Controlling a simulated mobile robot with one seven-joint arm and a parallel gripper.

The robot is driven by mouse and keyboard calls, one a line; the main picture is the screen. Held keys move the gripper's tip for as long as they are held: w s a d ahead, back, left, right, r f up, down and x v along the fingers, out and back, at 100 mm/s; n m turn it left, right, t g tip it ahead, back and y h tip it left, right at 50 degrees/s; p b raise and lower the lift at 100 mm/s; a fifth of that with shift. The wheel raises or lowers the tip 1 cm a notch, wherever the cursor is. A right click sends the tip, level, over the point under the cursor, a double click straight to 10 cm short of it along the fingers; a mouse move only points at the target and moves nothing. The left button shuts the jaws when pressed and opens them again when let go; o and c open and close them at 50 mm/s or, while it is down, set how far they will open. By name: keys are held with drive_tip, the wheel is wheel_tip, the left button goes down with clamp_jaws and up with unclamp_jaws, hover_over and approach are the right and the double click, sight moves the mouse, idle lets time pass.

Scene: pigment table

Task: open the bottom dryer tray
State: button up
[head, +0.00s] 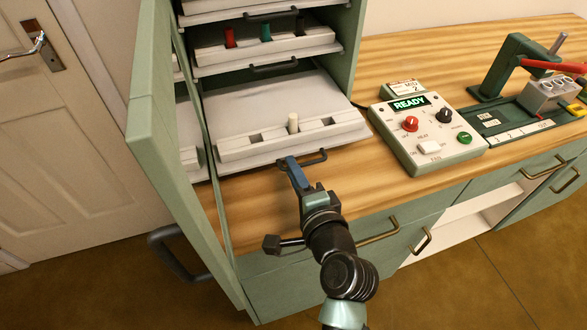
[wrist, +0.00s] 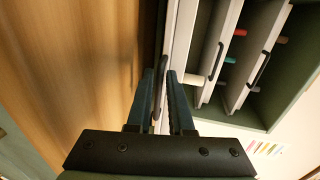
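The bottom dryer tray (head: 265,88) is white and slid well out of the green dryer cabinet (head: 345,50), farther than the trays above. Its front block has square slots, with one cream peg (head: 293,123) standing in it. Its dark handle (head: 316,158) is on the front face. My gripper (head: 288,163) is at the left part of this handle. In the wrist view, the gripper's two fingers (wrist: 161,78) lie close together on either side of the handle, which shows as a dark bar between them. The gripper appears shut on it.
The open cabinet door (head: 170,110) stands left of my arm. The tray above (head: 265,48) holds red, green and dark pegs. A control box (head: 425,133) reading READY sits right on the wooden counter (head: 400,50), with a green press (head: 510,70) beyond. Counter drawers with handles are below.

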drive_tip(key=shift+o, duration=1.2)
drive_tip(key=v, duration=1.3)
drive_tip(key=shift+w, duration=0.1)
